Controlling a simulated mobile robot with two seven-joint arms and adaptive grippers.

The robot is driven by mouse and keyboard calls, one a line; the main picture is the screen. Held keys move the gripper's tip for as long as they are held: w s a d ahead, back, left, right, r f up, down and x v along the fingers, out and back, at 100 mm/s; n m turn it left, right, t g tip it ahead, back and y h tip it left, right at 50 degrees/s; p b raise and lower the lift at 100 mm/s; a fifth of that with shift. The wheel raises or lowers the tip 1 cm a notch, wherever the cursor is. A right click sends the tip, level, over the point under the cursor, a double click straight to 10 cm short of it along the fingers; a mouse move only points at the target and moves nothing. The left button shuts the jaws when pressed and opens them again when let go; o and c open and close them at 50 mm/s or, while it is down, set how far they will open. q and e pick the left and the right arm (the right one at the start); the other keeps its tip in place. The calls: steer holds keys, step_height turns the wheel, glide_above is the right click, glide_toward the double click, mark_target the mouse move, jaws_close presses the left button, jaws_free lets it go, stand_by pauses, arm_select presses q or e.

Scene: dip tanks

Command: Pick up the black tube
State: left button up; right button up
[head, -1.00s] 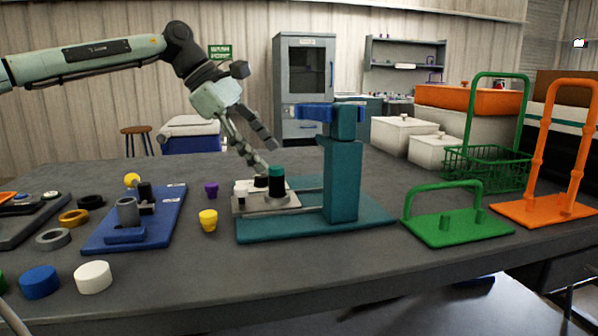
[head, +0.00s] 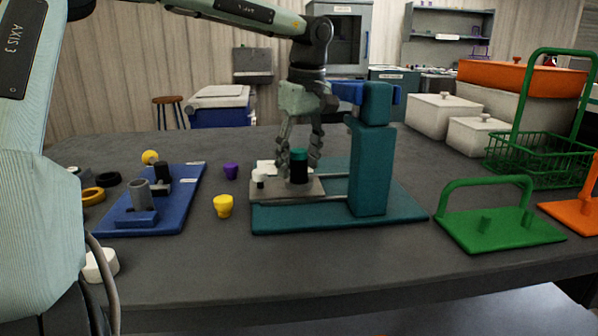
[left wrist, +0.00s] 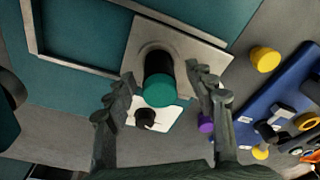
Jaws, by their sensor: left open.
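The black tube (head: 299,174) with a teal top stands upright on the grey plate (head: 318,188) of the teal stand (head: 369,165). In the left wrist view the black tube (left wrist: 158,64) is seen from above at an angle, its teal end toward the camera. In the left wrist view the fingertips (left wrist: 164,77) lie on either side of the tube, with gaps visible. My right gripper is not in view.
A yellow cup (head: 223,206), a purple cup (head: 230,171) and a blue fixture (head: 182,211) are to the left. A green handled stand (head: 500,230) is at right. The front table area is clear.

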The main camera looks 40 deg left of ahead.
arm_select(q)
steer(key=shift+f, duration=0.25)
jaws_close()
steer(key=shift+r, duration=0.15)
